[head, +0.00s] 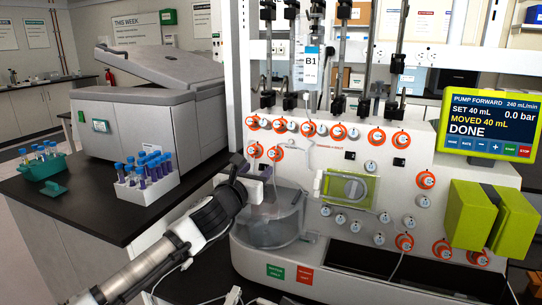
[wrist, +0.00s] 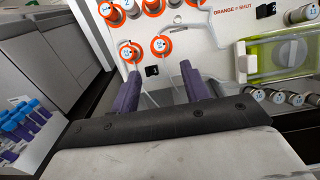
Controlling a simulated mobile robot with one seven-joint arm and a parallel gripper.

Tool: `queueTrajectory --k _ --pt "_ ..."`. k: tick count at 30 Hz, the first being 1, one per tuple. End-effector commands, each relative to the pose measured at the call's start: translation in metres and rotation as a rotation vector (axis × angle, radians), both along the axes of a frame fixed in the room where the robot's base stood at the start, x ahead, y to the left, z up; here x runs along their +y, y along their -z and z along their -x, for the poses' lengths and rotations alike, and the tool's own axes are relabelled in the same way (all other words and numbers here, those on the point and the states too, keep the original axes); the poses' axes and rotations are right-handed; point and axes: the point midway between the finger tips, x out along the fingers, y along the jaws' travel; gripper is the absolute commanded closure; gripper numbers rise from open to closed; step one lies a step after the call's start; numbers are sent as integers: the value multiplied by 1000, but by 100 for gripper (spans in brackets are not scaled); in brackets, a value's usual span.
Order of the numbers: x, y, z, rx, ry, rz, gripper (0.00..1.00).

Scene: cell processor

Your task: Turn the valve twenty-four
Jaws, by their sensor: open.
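The processor's white front panel (head: 300,165) carries several small round valves, some with orange rings and some plain grey. Their numbers are too small to read surely, so I cannot tell which is twenty-four. Two orange-ringed valves sit near my gripper (head: 258,172), a left one (head: 255,150) and a right one (head: 275,153). In the wrist view, the left one (wrist: 130,52) and the right one (wrist: 161,46) lie just beyond the fingertips. My gripper (wrist: 160,78) is open and empty, its two purple fingers apart and pointing at the panel below these valves.
A clear round vessel (head: 270,222) stands below my gripper. A green-framed pump (head: 348,190) is to its right, and a screen (head: 488,123) reads DONE. A tube rack (head: 148,185) stands on the black bench at left. Thin tubes hang near the fingers. The panel label reads "ORANGE = SHUT".

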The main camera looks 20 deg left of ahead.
Motion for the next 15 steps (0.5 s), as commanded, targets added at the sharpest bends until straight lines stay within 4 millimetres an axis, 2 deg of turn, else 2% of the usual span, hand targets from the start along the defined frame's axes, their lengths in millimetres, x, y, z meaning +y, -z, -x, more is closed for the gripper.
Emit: queueTrajectory --k 3,9,15 --pt "-2 -3 -26 0 2 4 54" --pt "-3 -3 -65 0 1 4 54" --pt "-3 -2 -89 -1 0 2 54"
